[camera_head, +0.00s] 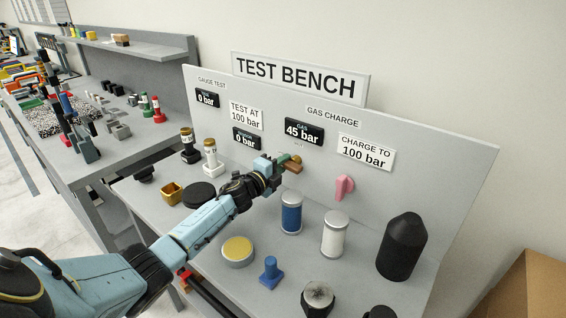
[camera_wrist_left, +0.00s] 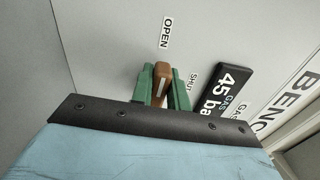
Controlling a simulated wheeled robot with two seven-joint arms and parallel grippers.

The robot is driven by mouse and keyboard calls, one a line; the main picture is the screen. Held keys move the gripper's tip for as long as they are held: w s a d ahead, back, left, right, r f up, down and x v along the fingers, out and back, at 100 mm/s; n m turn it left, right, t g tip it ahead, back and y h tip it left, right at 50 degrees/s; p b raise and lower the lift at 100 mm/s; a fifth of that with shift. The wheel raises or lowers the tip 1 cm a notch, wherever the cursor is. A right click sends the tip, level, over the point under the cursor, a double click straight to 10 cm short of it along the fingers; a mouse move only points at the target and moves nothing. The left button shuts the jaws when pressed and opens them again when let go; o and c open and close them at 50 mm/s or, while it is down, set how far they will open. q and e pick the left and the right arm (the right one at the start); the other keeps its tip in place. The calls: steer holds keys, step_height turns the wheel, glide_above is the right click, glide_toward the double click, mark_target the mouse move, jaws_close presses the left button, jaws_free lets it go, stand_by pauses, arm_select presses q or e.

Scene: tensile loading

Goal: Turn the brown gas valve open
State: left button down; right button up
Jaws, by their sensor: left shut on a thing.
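The brown gas valve (camera_head: 293,167) is a small handle on the upright panel of the test bench, below the gas display reading 45 bar. My left gripper (camera_head: 281,162) reaches it from the left and is shut on it. In the left wrist view the valve handle (camera_wrist_left: 162,82) sits between the green fingers of my left gripper (camera_wrist_left: 164,88). The handle's end is toward the OPEN label (camera_wrist_left: 167,33). The SHUT label (camera_wrist_left: 191,82) is to its right, partly hidden by a finger. My right gripper is not in view.
A pink valve handle (camera_head: 344,187) is on the panel to the right. Blue (camera_head: 291,214) and white (camera_head: 335,234) cylinders and a black cylinder (camera_head: 402,247) stand on the bench. A yellow-topped disc (camera_head: 237,250) and a blue part (camera_head: 270,273) are near my left forearm.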

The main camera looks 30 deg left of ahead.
mark_target(290, 130)
arm_select(q)
steer(key=shift+f+n, duration=0.1)
steer(key=shift+n, duration=0.3)
steer(key=c, duration=1.4)
jaws_free()
steer(key=shift+o, duration=0.2)
step_height(290, 130, up, 10)
steer(key=p, duration=0.3)
